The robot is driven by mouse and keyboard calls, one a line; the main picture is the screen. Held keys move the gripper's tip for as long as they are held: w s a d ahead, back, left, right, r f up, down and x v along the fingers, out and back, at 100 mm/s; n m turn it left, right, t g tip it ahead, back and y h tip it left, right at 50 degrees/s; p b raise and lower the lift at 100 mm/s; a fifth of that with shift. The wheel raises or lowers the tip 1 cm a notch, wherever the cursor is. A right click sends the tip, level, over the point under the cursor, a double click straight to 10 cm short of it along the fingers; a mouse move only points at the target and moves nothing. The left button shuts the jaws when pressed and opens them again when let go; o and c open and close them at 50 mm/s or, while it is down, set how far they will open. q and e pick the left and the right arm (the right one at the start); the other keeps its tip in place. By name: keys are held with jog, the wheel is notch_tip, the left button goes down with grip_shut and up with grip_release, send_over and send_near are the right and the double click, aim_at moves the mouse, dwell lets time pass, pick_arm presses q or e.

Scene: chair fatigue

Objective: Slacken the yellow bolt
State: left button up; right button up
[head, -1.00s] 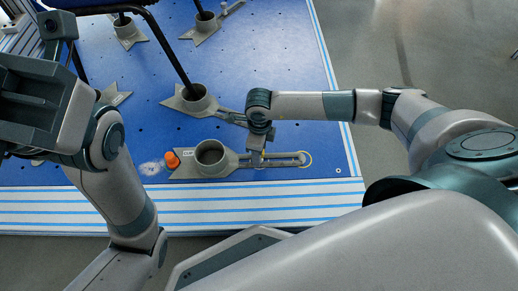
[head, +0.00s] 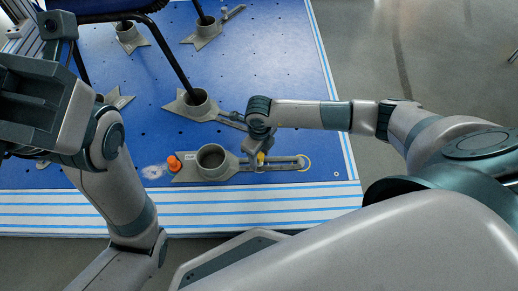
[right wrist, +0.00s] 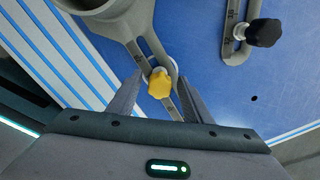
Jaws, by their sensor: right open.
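The yellow bolt (right wrist: 159,83) sits in the slotted arm of a grey clamp fixture (right wrist: 140,20), with a pale washer under its head. In the head view the yellow bolt (head: 261,157) shows just below my right gripper (head: 257,150), partly covered by it. In the right wrist view my right gripper (right wrist: 160,98) is open, with one finger on each side of the bolt and visible gaps between. The same clamp fixture (head: 190,171) has an empty round cup in the head view. My left arm is at the left of the head view; its gripper fingers do not show.
An orange knob (head: 174,164) is beside the cup. A black bolt (right wrist: 265,32) sits in a neighbouring slotted arm. A dark chair leg (head: 170,55) stands in another fixture cup (head: 197,101). Blue perforated platform (head: 285,60) lies around, with a striped front edge.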

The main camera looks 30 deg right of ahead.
jog(key=shift+r+m+p, duration=0.1)
jog(key=shift+m+p, duration=0.55)
jog(key=shift+m, duration=0.55)
jog(key=shift+m+p, duration=0.95)
jog(key=shift+m, duration=0.05)
jog(key=shift+m+p, duration=0.45)
jog(key=shift+m, duration=0.55)
